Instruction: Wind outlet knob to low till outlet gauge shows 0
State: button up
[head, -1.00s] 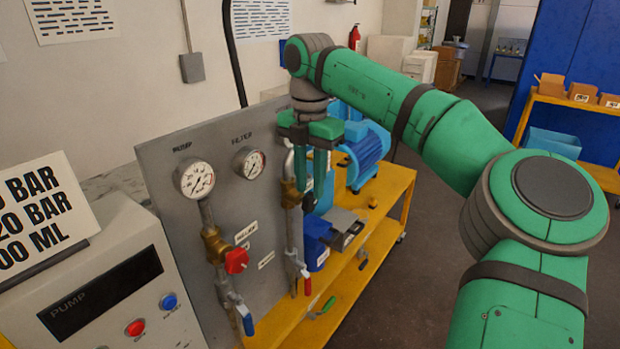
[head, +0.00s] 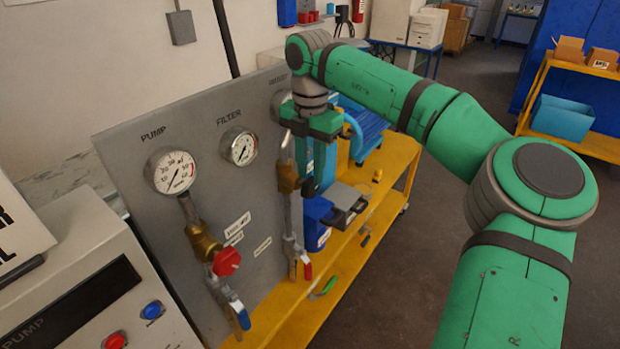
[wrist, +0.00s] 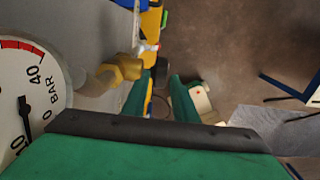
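The outlet gauge (head: 281,106) is mostly hidden behind my gripper in the head view. A large dial marked BAR (wrist: 35,105), cut off at the left edge of the wrist view, appears to be this gauge; its dark needle shows, but I cannot tell the reading. A brass valve body (head: 288,178) sits on the pipe below the gauge, and a brass fitting (wrist: 118,72) shows in the wrist view. The outlet knob is not clearly visible. My gripper (head: 316,178) points down just right of the brass body. Its fingers (wrist: 164,98) are apart, with nothing seen between them.
The pump gauge (head: 172,172), filter gauge (head: 238,146) and a red knob (head: 227,262) are on the grey panel (head: 130,165). Floor to the right is open.

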aim_at(310, 179)
jog(key=shift+s+f, duration=0.1)
jog(key=shift+f, duration=1.5)
grip_shut()
